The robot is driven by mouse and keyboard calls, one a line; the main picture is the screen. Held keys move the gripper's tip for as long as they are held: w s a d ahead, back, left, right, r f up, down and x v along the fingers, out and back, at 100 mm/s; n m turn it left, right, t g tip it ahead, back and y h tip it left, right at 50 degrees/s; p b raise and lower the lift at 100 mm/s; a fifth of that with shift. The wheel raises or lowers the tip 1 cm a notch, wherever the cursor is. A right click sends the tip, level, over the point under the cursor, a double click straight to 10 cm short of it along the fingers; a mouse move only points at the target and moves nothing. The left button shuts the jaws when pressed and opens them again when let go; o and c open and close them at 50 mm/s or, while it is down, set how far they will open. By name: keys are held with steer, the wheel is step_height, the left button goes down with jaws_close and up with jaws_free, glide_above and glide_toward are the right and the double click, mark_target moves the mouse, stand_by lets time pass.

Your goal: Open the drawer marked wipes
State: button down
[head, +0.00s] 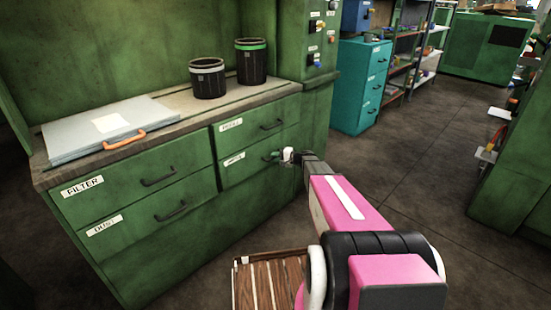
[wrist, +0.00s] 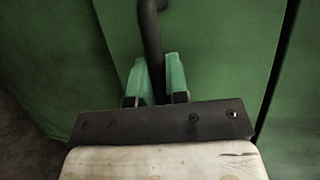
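The green cabinet (head: 150,245) has two drawers on its right side. The lower right drawer (head: 246,172) bears a small white label (head: 234,158) that may read wipes, but is too blurred to be sure. Its front looks flush with the cabinet. My gripper (head: 274,156) is at this drawer's handle. In the wrist view, the dark bar handle (wrist: 150,35) runs between the two green fingertips of my gripper (wrist: 155,78). The fingers sit close on both sides of the bar and look shut on it. The handle's lower end is hidden by the gripper.
The upper right drawer (head: 258,133) and the left drawers, one marked filter (head: 102,184), look shut. On the worktop lie a grey case (head: 75,135) and two dark cups (head: 207,80). A slatted wooden piece (head: 262,285) is low in front. Floor is clear to the right.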

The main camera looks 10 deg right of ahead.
steer(key=s+d, duration=0.7)
steer(key=s, duration=0.3)
steer(key=s+d, duration=0.8)
steer(key=s, duration=0.2)
steer(key=shift+s, duration=0.4)
steer(key=c, duration=1.1)
jaws_free()
steer(key=shift+d, duration=0.1)
steer(key=v, duration=1)
steer(key=shift+s+d+r, duration=0.1)
steer(key=shift+s+d, duration=0.15)
steer(key=shift+a, duration=0.1)
